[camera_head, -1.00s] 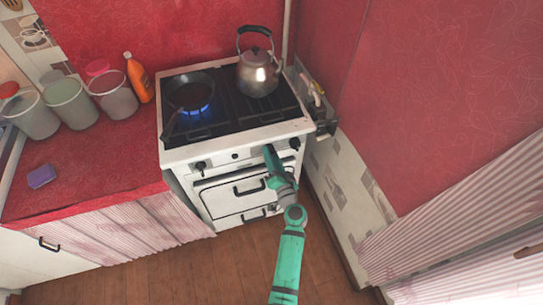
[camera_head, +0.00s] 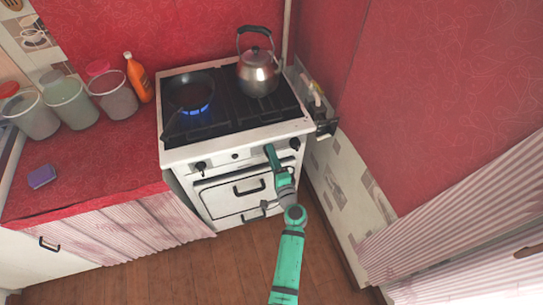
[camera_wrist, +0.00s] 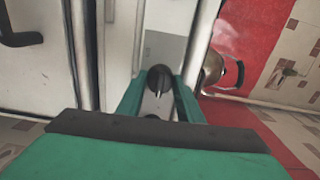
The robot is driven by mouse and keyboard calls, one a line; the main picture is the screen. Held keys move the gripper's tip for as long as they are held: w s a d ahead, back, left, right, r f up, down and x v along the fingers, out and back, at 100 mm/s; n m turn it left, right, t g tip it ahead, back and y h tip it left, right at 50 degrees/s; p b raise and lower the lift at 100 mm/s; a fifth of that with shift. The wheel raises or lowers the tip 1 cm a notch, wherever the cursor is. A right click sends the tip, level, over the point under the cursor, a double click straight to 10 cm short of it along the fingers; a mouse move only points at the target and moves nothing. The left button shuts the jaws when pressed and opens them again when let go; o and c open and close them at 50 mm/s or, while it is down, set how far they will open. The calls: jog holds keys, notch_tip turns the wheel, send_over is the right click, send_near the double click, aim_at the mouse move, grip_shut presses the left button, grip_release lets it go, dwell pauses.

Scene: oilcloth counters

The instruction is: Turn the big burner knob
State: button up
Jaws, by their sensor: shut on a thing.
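The white stove (camera_head: 235,212) has a front panel with black knobs. A knob (camera_head: 200,165) is at the panel's left, a small dark one (camera_head: 235,156) is near the middle, and another (camera_head: 295,143) is at the right. My gripper (camera_head: 268,148) reaches the panel just left of the right-hand knob. In the wrist view, a round black knob (camera_wrist: 160,73) with a pale mark sits between my two green fingertips, which are shut on it. In the head view my gripper hides this knob.
A black pan (camera_head: 188,92) sits over a blue flame, and a metal kettle (camera_head: 258,75) stands at the back right of the stovetop. Oven door handles (camera_head: 248,188) lie below the panel. The patterned wall (camera_head: 345,180) is close on the right.

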dwell(0.5)
jog(key=o, duration=1.1)
jog(key=shift+c, duration=0.2)
jog(key=shift+s, duration=0.1)
